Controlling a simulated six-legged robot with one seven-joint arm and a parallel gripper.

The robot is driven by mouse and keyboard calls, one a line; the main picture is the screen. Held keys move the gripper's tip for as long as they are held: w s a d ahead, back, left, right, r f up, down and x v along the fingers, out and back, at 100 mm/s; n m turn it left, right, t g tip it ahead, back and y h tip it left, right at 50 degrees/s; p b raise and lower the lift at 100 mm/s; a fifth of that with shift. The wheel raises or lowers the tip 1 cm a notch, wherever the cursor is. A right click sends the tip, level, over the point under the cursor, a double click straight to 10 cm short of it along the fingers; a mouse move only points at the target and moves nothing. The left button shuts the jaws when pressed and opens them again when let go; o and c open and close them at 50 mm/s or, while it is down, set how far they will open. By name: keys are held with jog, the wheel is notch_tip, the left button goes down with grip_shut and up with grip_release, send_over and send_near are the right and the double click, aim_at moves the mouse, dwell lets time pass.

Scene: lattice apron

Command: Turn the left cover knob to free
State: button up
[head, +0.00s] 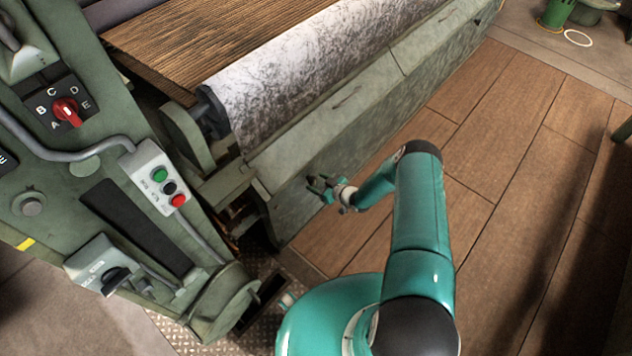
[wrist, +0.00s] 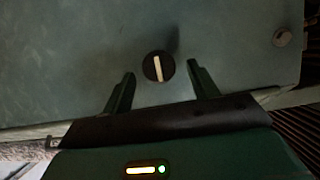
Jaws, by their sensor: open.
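The cover is a long worn grey-green panel (head: 350,125) below the fabric roll in the head view. In the wrist view its face (wrist: 80,50) fills the upper part. A round dark knob (wrist: 158,67) with a pale bar across it sits on that face. The bar stands nearly upright, slightly tilted. My gripper (wrist: 161,72) is open, with one finger on each side of the knob in the picture; I cannot tell whether they touch it. In the head view my gripper (head: 325,190) is close to the cover's left end, and I cannot make out the knob there.
A bolt head (wrist: 282,38) is on the panel's right in the wrist view. Left in the head view stand a red selector (head: 66,110), a push-button box (head: 160,180) and a black switch (head: 115,281). The white mottled roll (head: 300,65) lies above the cover. The plank floor (head: 530,190) is clear.

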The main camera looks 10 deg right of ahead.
jog(key=shift+w+a+f, duration=0.3)
jog(key=shift+w+a, duration=0.1)
jog(key=shift+w, duration=0.15)
jog(key=c, duration=1)
